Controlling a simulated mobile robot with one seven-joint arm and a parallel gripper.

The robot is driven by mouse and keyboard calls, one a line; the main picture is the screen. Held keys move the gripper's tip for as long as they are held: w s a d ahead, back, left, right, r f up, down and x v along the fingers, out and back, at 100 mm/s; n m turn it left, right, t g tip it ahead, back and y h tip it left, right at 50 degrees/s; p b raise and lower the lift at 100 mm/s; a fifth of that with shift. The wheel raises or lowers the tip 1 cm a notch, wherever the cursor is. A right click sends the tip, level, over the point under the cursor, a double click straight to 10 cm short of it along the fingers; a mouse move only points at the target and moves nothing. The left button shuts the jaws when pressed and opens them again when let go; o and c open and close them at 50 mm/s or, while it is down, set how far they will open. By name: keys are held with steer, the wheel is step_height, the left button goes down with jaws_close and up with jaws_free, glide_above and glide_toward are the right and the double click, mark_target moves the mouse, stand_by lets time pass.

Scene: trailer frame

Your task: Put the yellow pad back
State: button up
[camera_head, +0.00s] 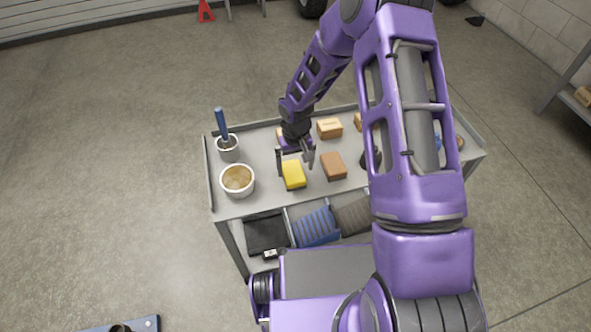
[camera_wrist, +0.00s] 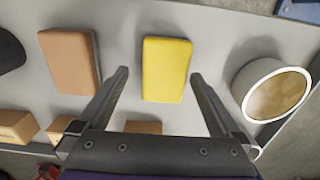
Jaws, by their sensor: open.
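The yellow pad (camera_head: 293,174) lies on the grey top of the cart (camera_head: 265,190), near its front edge. My gripper (camera_head: 295,158) is open just above and behind the pad, with nothing between its fingers. In the wrist view the yellow pad (camera_wrist: 166,69) shows ahead of and between the two open fingertips (camera_wrist: 158,75), apart from both. A brown block of similar size (camera_head: 333,165) lies to the right of the pad on the cart top.
A white cup with tan contents (camera_head: 237,180) stands left of the pad. Behind it is a cup holding a blue-handled tool (camera_head: 227,145). Small cardboard boxes (camera_head: 329,128) sit behind. My arm hides the cart's right part.

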mark_target(296, 171)
step_height(296, 171, up, 9)
steer(key=p, duration=0.1)
steer(key=shift+r, duration=0.2)
steer(key=shift+d, duration=0.1)
stand_by(0.4)
